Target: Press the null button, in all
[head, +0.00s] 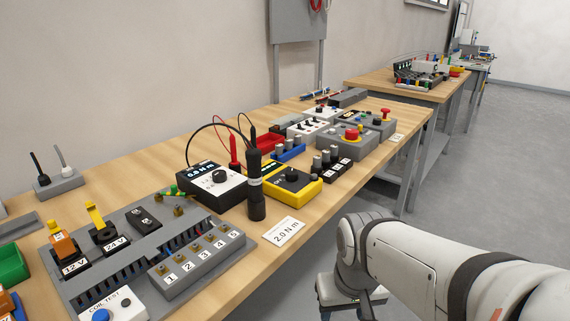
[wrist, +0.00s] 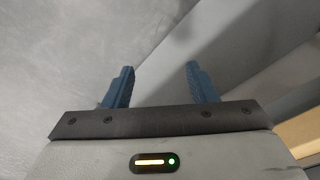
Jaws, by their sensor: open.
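I cannot make out a button marked null in either view. A black-and-white meter (head: 212,183) with a lit display, reading in N m, and a dark knob stands mid-bench in the head view; any small button on it is too small to tell. A black cylindrical tool (head: 256,186) stands upright at its right, with a card marked 2.0 N m (head: 284,231) in front. My gripper (wrist: 160,83) is open and empty in the wrist view, with grey floor behind it. In the head view my arm is at the lower right, off the bench's front edge.
A yellow meter (head: 291,185) stands right of the black tool. A grey panel (head: 190,264) with numbered posts and a coil test box (head: 117,307) with a blue button are at the front left. Boxes with red stop buttons (head: 351,134) stand farther back. The wooden bench (head: 330,211) has a narrow clear front strip.

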